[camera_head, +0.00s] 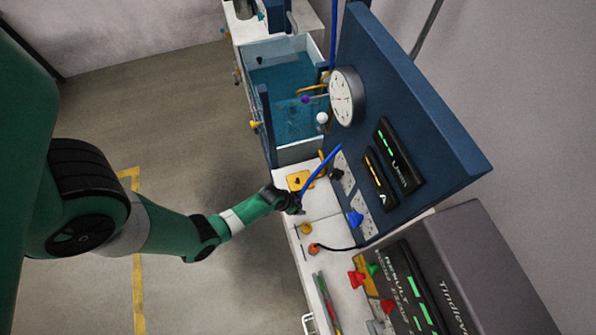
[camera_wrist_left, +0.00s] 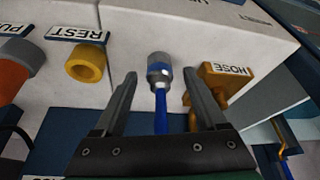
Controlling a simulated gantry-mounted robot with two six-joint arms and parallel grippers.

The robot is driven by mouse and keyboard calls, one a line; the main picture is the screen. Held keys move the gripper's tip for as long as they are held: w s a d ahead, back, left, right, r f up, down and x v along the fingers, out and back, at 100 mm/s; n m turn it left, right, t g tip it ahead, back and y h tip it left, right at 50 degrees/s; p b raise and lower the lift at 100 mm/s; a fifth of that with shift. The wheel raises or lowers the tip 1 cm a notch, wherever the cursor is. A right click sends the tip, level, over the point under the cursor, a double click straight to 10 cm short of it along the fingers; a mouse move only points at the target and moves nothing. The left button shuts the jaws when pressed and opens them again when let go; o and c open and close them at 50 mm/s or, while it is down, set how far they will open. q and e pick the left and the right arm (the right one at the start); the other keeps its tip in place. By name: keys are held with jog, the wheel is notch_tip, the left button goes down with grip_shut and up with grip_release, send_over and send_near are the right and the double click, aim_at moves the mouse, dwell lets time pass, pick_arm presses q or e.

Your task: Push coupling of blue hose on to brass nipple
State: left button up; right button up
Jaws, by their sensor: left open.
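A blue hose (camera_wrist_left: 161,120) with a grey and silver coupling (camera_wrist_left: 159,70) at its end lies between the fingers of my left gripper (camera_wrist_left: 159,75) in the left wrist view. The fingers are open, with a gap on each side of the hose and coupling. In the head view my left gripper (camera_head: 297,204) is over the white bench, and the blue hose (camera_head: 322,169) rises from it toward the blue panel. The coupling is hidden by the gripper there. I cannot pick out the brass nipple with certainty.
A yellow holder marked HOSE (camera_wrist_left: 226,78) is close beside one finger. A yellow ring marked REST (camera_wrist_left: 86,62) and an orange plug (camera_wrist_left: 12,75) are on the other side. A water tank (camera_head: 290,92), a gauge (camera_head: 343,97) and the blue panel (camera_head: 420,110) stand beyond.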

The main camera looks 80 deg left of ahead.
pick_arm(q)
jog(key=shift+w+f, duration=0.2)
jog(key=shift+f, duration=0.35)
grip_shut()
jog(key=shift+r, duration=0.1)
notch_tip(320, 180, up, 3)
jog(key=shift+f+p, duration=0.1)
jog(key=shift+p, duration=0.75)
jog(key=s+d+r+p, duration=0.3)
jog(key=d+r+p, duration=0.5)
jog(key=d, duration=0.5)
notch_tip(320, 180, up, 2)
jog(key=shift+d+r, duration=0.1)
jog(key=shift+d, duration=0.2)
